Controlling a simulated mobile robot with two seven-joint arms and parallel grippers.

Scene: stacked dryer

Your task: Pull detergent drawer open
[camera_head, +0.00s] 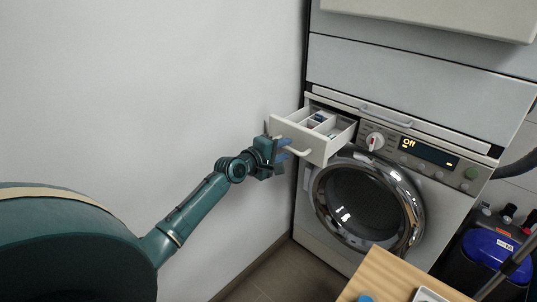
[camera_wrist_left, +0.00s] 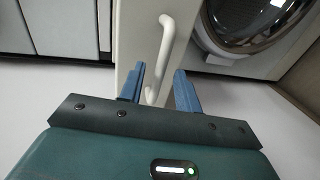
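The detergent drawer (camera_head: 318,133) is at the upper left of the dryer front and stands pulled out, with its compartments visible from above. Its white front with a curved handle (camera_head: 299,151) faces my left gripper. My left gripper (camera_head: 286,149) is at the drawer front, by the handle. In the left wrist view, the white handle (camera_wrist_left: 163,50) runs down to between the two blue fingers of the left gripper (camera_wrist_left: 158,88). The fingers are apart, with a gap on each side of the handle's lower end. My right gripper is not in view.
The machine's round glass door (camera_head: 366,200) is shut below the drawer. A dial (camera_head: 375,141) and a display reading Off (camera_head: 428,152) are right of the drawer. A wooden surface (camera_head: 385,277) is at the bottom, and a dark blue bin (camera_head: 490,255) at right. A white wall is at left.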

